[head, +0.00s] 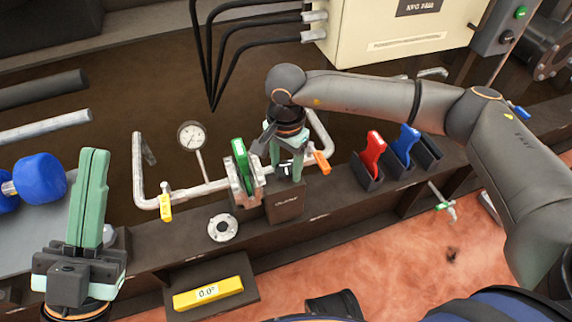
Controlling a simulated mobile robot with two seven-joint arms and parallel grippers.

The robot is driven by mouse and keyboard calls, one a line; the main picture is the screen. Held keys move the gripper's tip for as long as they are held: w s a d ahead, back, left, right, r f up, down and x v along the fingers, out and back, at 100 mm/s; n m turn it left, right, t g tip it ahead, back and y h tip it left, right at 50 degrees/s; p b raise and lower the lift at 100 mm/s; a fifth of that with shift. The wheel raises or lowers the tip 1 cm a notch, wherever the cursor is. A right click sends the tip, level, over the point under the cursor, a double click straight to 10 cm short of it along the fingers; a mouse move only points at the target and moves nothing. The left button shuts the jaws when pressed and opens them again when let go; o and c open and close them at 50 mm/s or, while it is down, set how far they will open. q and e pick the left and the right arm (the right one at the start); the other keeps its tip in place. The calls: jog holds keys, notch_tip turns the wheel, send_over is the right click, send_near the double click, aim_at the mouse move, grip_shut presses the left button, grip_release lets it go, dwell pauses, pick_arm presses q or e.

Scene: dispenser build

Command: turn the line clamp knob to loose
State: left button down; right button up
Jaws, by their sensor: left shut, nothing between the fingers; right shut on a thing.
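The line clamp is a dark brown box (284,203) with a faint label on its front, set on the bench ledge against the grey pipe. My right gripper (287,174) points down at the top of this box, its green fingers shut on a small part there. That part appears to be the clamp knob; the fingers and wrist mostly hide it, so its setting cannot be read. My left gripper (95,153) is shut and empty at the left, its green fingers together, well apart from the clamp.
A green part (243,164) stands in a metal holder left of the clamp. A gauge (191,136), yellow handle (166,207) and orange handle (322,162) are on the pipework. Red (374,152) and blue (404,143) tools stand at right. A yellow level (208,293) lies in front.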

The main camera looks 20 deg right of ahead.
aim_at(286, 168)
jog(key=shift+n, duration=0.6)
jog(key=o, duration=1.4)
jog(key=shift+r, duration=0.1)
notch_tip(286, 168, up, 12)
jog(key=p, duration=0.4)
jog(key=shift+r, duration=0.2)
